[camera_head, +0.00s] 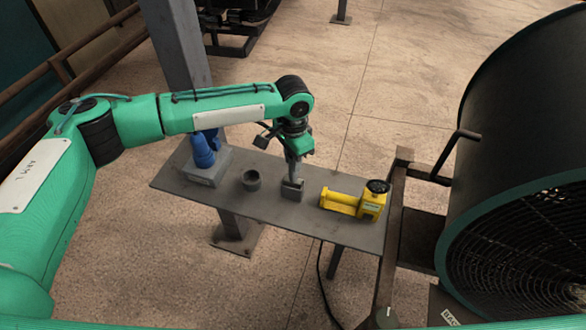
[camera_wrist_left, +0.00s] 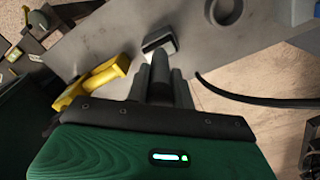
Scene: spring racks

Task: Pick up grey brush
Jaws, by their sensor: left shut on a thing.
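The grey brush (camera_head: 292,190) is at the middle of the grey table, below my left gripper (camera_head: 291,168). My left gripper points down and is shut on the brush. In the left wrist view, the gripper (camera_wrist_left: 160,68) shows its dark fingers close together, with the brush (camera_wrist_left: 158,40) just past their tips. The fingers hide part of the brush. I cannot tell whether the brush touches the table. My right gripper is not in view.
The narrow grey table (camera_head: 262,208) also bears a yellow tool (camera_head: 345,202) to the brush's right, a dark ring-shaped cup (camera_head: 251,180) to its left, and a blue item (camera_head: 204,150) at the left end. A large drum fan (camera_head: 510,110) stands at the right.

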